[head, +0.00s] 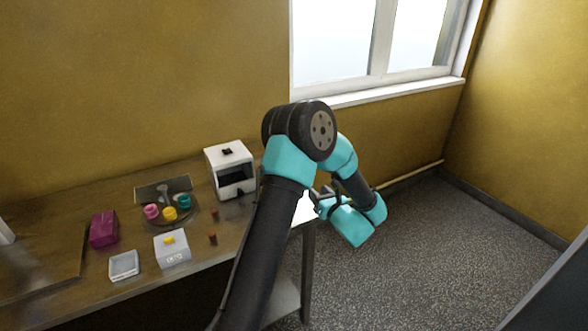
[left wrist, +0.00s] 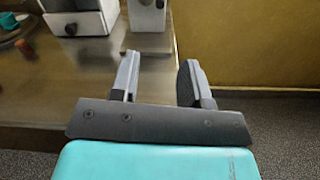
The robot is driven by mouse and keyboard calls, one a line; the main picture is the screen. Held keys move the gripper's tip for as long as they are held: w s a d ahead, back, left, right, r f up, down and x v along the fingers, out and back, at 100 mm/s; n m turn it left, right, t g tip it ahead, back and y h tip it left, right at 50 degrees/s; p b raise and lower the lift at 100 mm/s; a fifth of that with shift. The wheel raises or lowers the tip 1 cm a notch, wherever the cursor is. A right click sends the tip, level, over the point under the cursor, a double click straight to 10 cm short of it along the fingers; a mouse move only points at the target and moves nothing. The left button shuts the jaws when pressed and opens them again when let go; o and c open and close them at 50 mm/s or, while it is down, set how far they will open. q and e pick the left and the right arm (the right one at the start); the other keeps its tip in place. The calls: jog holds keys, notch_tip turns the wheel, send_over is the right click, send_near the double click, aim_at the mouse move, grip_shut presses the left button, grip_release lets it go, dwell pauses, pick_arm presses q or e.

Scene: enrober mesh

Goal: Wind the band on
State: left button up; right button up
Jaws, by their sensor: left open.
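A white box-shaped machine (head: 224,157) with a dark front opening stands at the right part of the table. Its lower part also shows at the top left of the left wrist view (left wrist: 85,20). Beside it in that view stands a pale metal stand (left wrist: 146,40) with a dark knob (left wrist: 160,4), at the table's end; my arm mostly hides this spot in the head view. My left gripper (head: 317,197) is at the table's right end. Its two fingers (left wrist: 161,68) are apart with nothing between them. I cannot make out a band. My right gripper is out of view.
The table (head: 120,292) holds a round tray with pink, yellow and teal pieces (head: 170,213), a magenta box (head: 103,229), a grey box with a yellow button (head: 172,250), a clear dish (head: 124,265) and small brown pieces (head: 213,238). Open floor (head: 420,250) lies right.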

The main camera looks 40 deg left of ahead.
pick_arm(q)
jog(key=x, duration=1.7)
jog(key=shift+a+f, duration=0.1)
jog(key=shift+a, duration=0.05)
jog(key=shift+c, duration=0.2)
grip_shut()
